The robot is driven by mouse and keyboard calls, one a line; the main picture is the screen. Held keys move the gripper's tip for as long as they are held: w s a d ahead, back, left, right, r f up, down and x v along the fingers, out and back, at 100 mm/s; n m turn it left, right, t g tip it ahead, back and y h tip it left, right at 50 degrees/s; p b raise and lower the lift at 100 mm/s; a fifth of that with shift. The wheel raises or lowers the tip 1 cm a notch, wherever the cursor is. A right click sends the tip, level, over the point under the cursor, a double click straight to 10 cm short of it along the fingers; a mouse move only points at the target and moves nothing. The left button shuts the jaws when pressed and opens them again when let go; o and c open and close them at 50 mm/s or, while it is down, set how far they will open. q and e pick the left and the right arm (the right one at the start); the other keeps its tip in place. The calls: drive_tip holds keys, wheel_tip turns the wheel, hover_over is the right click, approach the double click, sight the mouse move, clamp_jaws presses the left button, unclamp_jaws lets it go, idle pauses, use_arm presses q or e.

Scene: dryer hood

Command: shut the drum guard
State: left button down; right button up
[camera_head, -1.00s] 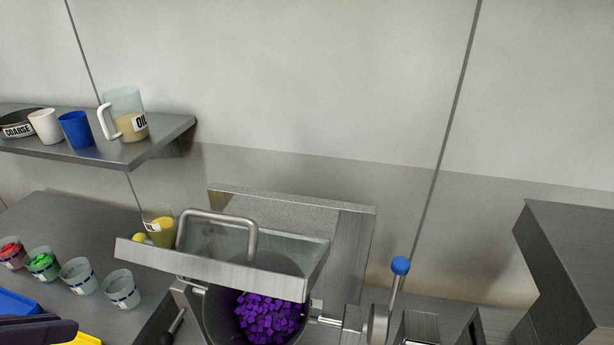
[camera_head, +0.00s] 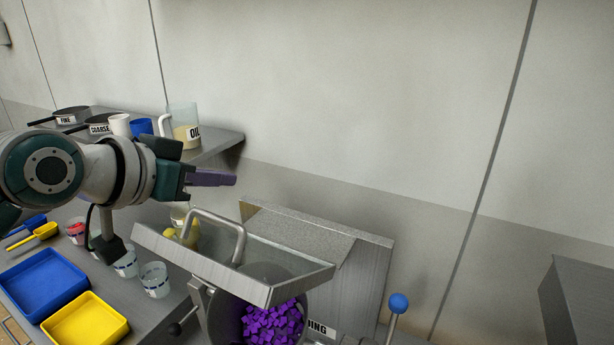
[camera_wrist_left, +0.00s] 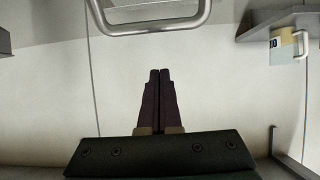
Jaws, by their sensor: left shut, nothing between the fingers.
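The drum guard (camera_head: 215,262) is a clear panel with a metal front edge, raised at a tilt above the drum. Its metal handle (camera_head: 240,238) stands up on top and also shows at the top of the left wrist view (camera_wrist_left: 150,28). The drum (camera_head: 228,325) below holds purple cubes (camera_head: 272,322). My left gripper (camera_head: 234,180) is shut and empty, in the air behind and above the handle in the picture, apart from it. Its closed fingers also show in the left wrist view (camera_wrist_left: 160,75). My right gripper is not in view.
A wall shelf (camera_head: 215,148) with an oil jug (camera_head: 183,128), cups and pans is close behind my left gripper. Blue (camera_head: 45,283) and yellow (camera_head: 85,320) trays and several small cups stand at left. A blue-knobbed lever (camera_head: 398,303) rises at right.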

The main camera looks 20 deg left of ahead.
sight(218, 249)
use_arm(q)
drive_tip(key=shift+s+f+p, duration=0.35)
drive_tip(key=shift+f+p, duration=0.1)
drive_tip(key=shift+f, duration=0.1)
drive_tip(key=shift+s+f+p, duration=0.3)
drive_tip(key=shift+f+p, duration=0.15)
drive_tip(key=shift+f, duration=0.1)
drive_tip(key=shift+s+f, duration=0.45)
drive_tip(key=shift+f, duration=0.05)
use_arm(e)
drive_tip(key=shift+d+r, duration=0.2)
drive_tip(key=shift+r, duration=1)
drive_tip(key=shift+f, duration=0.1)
